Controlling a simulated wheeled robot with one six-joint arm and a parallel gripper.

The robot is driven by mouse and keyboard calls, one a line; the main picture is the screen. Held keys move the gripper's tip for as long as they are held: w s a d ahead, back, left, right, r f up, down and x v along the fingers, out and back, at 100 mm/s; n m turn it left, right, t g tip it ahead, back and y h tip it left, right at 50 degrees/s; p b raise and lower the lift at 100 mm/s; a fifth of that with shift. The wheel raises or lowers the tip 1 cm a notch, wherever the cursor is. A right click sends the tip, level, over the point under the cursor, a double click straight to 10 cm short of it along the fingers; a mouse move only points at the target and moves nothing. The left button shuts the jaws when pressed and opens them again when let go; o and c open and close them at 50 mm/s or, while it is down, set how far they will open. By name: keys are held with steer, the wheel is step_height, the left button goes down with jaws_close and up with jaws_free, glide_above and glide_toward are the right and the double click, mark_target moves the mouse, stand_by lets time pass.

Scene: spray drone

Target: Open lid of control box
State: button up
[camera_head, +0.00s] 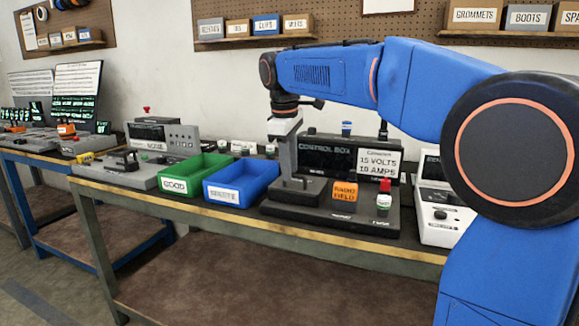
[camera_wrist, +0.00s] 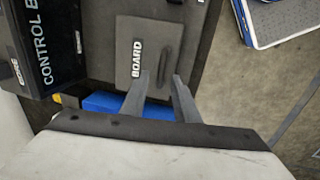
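The control box (camera_head: 322,157) is a black unit on the workbench, with a raised labelled back and a low flat base in front. It also shows at the left of the wrist view (camera_wrist: 38,30). On its base lies a dark flat lid (camera_wrist: 145,68) marked "BOARD", with a thin raised handle (camera_wrist: 167,45). The lid looks closed. My gripper (camera_wrist: 161,76) is open, its two fingers apart and pointing at the lid near the handle, with nothing between them. In the head view my gripper (camera_head: 287,160) is over the left part of the base; whether it touches the lid cannot be told.
A blue bin (camera_head: 241,187) and a green "GOOD" bin (camera_head: 187,184) stand left of the control box. An orange "READ FIELD"-like block (camera_head: 345,191) and a red-topped button (camera_head: 385,190) are on the base. White equipment (camera_head: 437,213) stands to the right.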

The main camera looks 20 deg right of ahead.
steer(key=shift+c, duration=0.3)
jaws_close()
steer(key=shift+r, duration=0.15)
steer(key=shift+w+d+r, duration=0.35)
steer(key=shift+w+r, duration=0.1)
steer(key=shift+r, duration=0.25)
steer(key=w+d+r, duration=0.1)
steer(key=w+d, duration=0.2)
steer(key=w, duration=0.1)
steer(key=w+d, duration=0.3)
steer(key=w, duration=0.1)
steer(key=w+d+r, duration=0.1)
steer(key=w+d, duration=0.2)
steer(key=w, duration=0.2)
steer(key=shift+w+d+r, duration=0.1)
steer(key=shift+d+r, duration=0.15)
steer(key=shift+r, duration=0.1)
